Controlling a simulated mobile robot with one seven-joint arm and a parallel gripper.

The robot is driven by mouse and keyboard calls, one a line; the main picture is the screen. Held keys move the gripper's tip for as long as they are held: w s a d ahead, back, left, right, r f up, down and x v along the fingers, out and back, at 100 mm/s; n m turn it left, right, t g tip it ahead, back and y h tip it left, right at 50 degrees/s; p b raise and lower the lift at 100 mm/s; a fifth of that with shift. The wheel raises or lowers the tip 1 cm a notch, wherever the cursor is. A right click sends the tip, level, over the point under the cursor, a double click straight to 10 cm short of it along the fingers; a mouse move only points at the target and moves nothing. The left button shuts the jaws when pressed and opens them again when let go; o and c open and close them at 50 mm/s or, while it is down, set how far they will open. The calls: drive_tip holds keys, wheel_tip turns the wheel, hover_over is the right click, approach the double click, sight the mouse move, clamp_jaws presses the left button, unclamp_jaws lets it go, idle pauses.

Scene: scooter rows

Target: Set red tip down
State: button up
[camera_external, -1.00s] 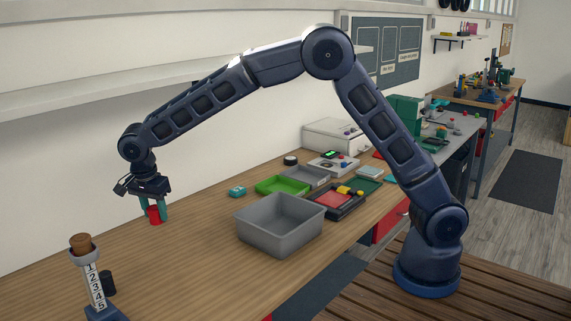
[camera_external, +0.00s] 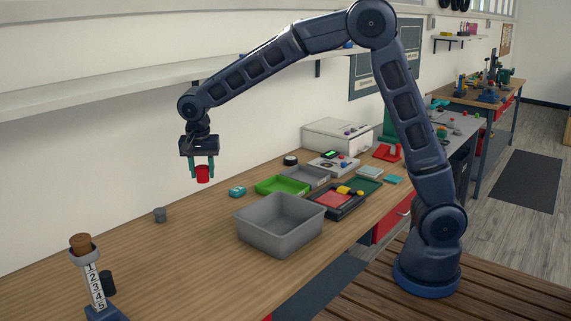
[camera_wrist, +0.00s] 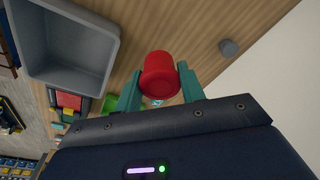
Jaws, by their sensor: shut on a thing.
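The red tip (camera_external: 202,175) is a small red cylinder held between the teal fingers of my gripper (camera_external: 202,172). It hangs in the air above the wooden workbench, clear of the surface. In the wrist view the red tip (camera_wrist: 160,74) sits between the two teal fingers (camera_wrist: 160,90), which are shut on it. Its round end faces the camera.
A grey bin (camera_external: 280,225) stands on the bench to the right, with a green tray (camera_external: 283,186) behind it. A small grey cylinder (camera_external: 160,214) stands below and left of my gripper. A numbered post (camera_external: 95,280) with a brown top is at front left. Bare bench lies between.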

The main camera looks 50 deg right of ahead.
drive_tip(key=shift+s+d, duration=0.1)
drive_tip(key=shift+d, duration=0.7)
drive_tip(key=shift+s+d+f+n, duration=0.1)
drive_tip(key=shift+d+f+n, duration=0.15)
drive_tip(key=shift+n, duration=0.05)
wheel_tip(320, 180, down, 20)
drive_tip(key=shift+r, duration=0.2)
drive_tip(key=shift+f, duration=0.1)
drive_tip(key=o, duration=1)
drive_tip(key=shift+c, duration=0.2)
